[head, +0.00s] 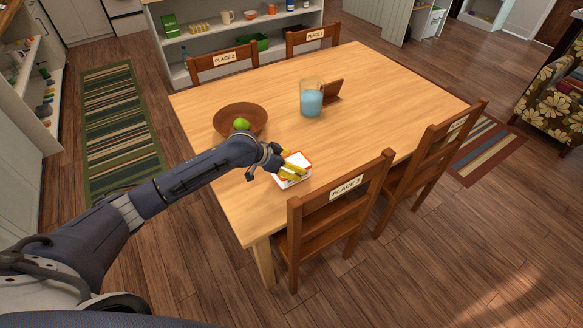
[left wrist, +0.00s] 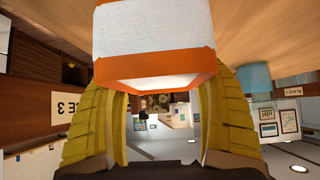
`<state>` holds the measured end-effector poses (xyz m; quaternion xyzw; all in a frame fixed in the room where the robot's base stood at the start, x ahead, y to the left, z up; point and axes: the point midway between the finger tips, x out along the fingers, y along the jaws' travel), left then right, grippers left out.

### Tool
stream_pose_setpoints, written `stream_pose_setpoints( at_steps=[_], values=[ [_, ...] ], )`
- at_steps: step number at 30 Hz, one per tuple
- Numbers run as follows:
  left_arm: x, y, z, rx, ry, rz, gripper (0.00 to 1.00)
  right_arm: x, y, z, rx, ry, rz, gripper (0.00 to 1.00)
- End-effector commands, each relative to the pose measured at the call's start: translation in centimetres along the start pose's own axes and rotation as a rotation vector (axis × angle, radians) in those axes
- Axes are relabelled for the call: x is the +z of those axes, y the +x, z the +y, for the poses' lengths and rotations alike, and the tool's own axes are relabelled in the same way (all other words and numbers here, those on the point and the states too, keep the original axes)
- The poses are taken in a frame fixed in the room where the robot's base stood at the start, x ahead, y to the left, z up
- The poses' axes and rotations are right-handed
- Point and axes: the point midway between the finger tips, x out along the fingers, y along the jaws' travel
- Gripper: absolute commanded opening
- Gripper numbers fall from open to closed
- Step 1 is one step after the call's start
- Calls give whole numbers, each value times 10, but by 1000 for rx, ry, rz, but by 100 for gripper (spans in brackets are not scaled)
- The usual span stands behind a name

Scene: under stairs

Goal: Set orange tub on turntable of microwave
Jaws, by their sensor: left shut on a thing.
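The orange tub (head: 301,158), white with an orange rim, is at the near corner of the wooden table. My left gripper (head: 290,170) is at the tub with its yellow fingers against it. In the left wrist view the tub (left wrist: 155,40) fills the top middle, between the two yellow fingers of the left gripper (left wrist: 160,95), which is shut on it. I cannot tell whether the tub touches the tabletop. My right gripper is not in view. No microwave or turntable is seen.
The table (head: 385,85) carries a brown bowl (head: 225,122) with a green fruit (head: 241,124), a pitcher of blue liquid (head: 312,100) and a brown stand (head: 333,90). Chairs stand around it, one (head: 345,188) close to the tub. Shelves (head: 180,45) line the back.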

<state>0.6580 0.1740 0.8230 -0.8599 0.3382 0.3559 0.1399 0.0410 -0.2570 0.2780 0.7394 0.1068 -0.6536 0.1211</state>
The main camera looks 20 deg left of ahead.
Motion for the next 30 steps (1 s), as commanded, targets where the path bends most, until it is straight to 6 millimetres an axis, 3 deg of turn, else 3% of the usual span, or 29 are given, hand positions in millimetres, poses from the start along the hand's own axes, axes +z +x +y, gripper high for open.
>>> stream_pose_setpoints(
  at_steps=[30],
  values=[
    [-85, -84, 0, -1, 3, 2, 29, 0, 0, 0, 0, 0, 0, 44]
  ],
)
